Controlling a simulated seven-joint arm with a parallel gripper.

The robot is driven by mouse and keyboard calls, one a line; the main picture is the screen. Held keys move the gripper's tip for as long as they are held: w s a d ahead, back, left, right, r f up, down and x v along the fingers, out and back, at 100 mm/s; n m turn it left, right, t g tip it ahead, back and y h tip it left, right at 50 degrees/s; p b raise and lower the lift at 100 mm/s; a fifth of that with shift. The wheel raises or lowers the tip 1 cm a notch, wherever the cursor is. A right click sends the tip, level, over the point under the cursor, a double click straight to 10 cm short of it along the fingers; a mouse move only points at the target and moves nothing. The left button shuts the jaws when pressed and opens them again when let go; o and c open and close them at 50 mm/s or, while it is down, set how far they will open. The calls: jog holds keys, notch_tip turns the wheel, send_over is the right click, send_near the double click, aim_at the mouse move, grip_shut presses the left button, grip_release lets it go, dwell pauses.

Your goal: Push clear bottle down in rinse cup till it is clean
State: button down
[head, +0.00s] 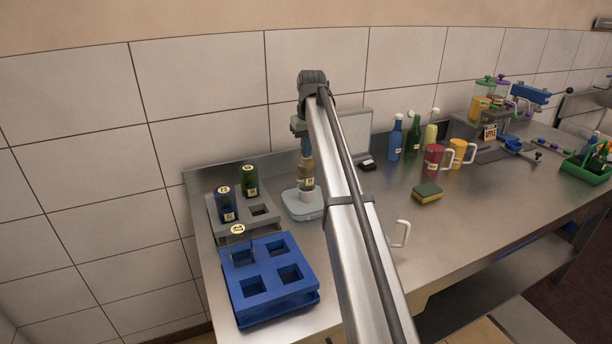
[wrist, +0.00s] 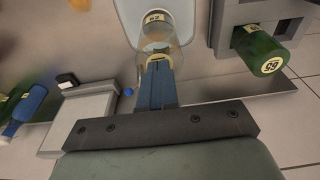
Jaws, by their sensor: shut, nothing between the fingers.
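The clear bottle (head: 306,174) stands in the rinse cup (head: 307,197), a small pale cup on a light-blue square base (head: 294,208). It looks upright in the head view, slightly amber, with a pale numbered label. In the wrist view the clear bottle (wrist: 158,38) lies straight beyond my fingertips, over the pale base (wrist: 127,22). My gripper (head: 305,156) is directly above the bottle, pointing down. Its blue fingers (wrist: 158,62) are shut together and empty, at the bottle's upper end. Whether they touch or press on it is hard to tell.
Left of the base, a grey rack (head: 262,211) holds a blue bottle (head: 227,204) and a green bottle (head: 249,180). A blue rack (head: 268,278) stands in front. A sponge (head: 427,194), mugs and more bottles stand right. My arm hides part of the counter.

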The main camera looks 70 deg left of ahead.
jog(key=shift+r, duration=1.85)
jog(key=shift+f, duration=0.2)
jog(key=shift+f, duration=2.35)
jog(key=shift+r, duration=2.6)
jog(key=shift+f, duration=0.2)
